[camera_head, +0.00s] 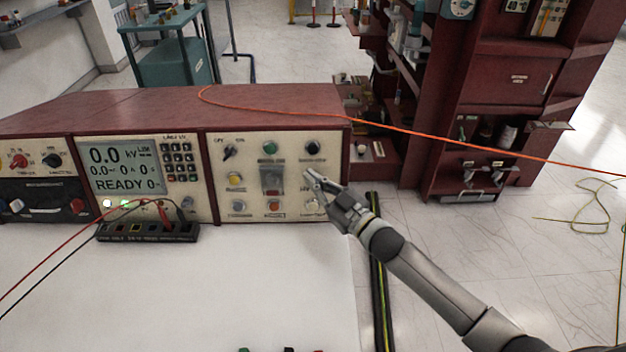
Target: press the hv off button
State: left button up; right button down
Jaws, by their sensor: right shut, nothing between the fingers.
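The control panel (222,195) on the right of the red console carries several buttons and knobs. There is a green button (270,147), a yellow button (235,179) and an orange-red button (273,207). Their labels are too small to read, so I cannot tell which is the hv off button. My right gripper (310,178) is shut and empty. Its tips are in front of the panel's right part, between the upper black knob (312,147) and a pale round control (312,206), partly covering that area. I cannot tell whether the tips touch the panel. My left gripper is not in view.
The display (124,166) reads 0.0 kV and READY. A black terminal strip (150,232) with red and black leads lies before the console. An orange cable (440,134) crosses the console top to the right. A dark red cabinet (505,80) stands behind. The white tabletop (200,290) is mostly clear.

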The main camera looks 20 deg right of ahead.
jog(key=shift+s+a+r+p, duration=0.2)
jog(key=shift+s+p, duration=0.45)
jog(key=shift+s, duration=0.15)
jog(key=shift+s+a+r+p, duration=0.2)
jog(key=shift+s+p, duration=0.35)
jog(key=shift+s, duration=0.25)
jog(key=shift+s+a+r+p, duration=0.25)
jog(key=shift+s+p, duration=0.3)
jog(key=shift+s, duration=0.2)
jog(key=shift+s+a+r+p, duration=0.2)
jog(key=shift+s+p, duration=0.35)
jog(key=shift+s, duration=0.25)
